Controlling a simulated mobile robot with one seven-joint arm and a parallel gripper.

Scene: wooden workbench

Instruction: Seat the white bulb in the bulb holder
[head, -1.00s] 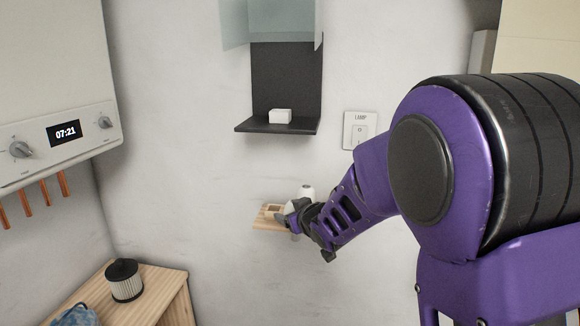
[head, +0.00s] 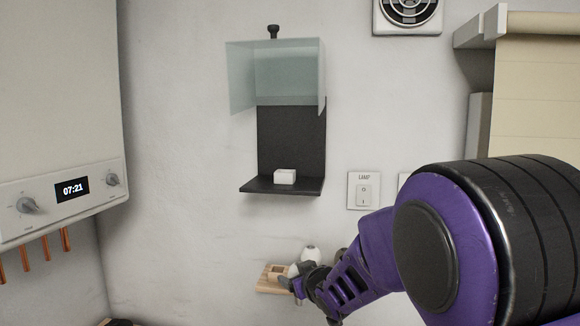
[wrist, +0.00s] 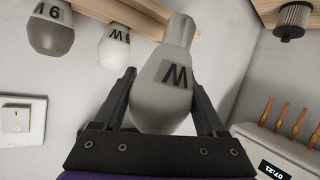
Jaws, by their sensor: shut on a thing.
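My gripper (wrist: 162,80) is shut on a white bulb (wrist: 160,105), its two dark fingers on either side of the round glass. The bulb has dark lettering, and its narrow neck points to the top of the wrist view. In the head view my gripper (head: 297,284) is low in the middle, at the small wooden rack (head: 268,288) on the wall. I cannot tell whether the held bulb is clear of the rack. The bulb holder is not clearly identifiable; a small white block (head: 285,177) sits on a black wall shelf (head: 282,187).
A grey bulb (wrist: 50,32) and another white bulb (wrist: 114,48) sit in the rack. A raised clear cover (head: 285,75) is above the black shelf. A lamp switch (head: 363,191) is right of the shelf; a boiler (head: 60,120) is at the left.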

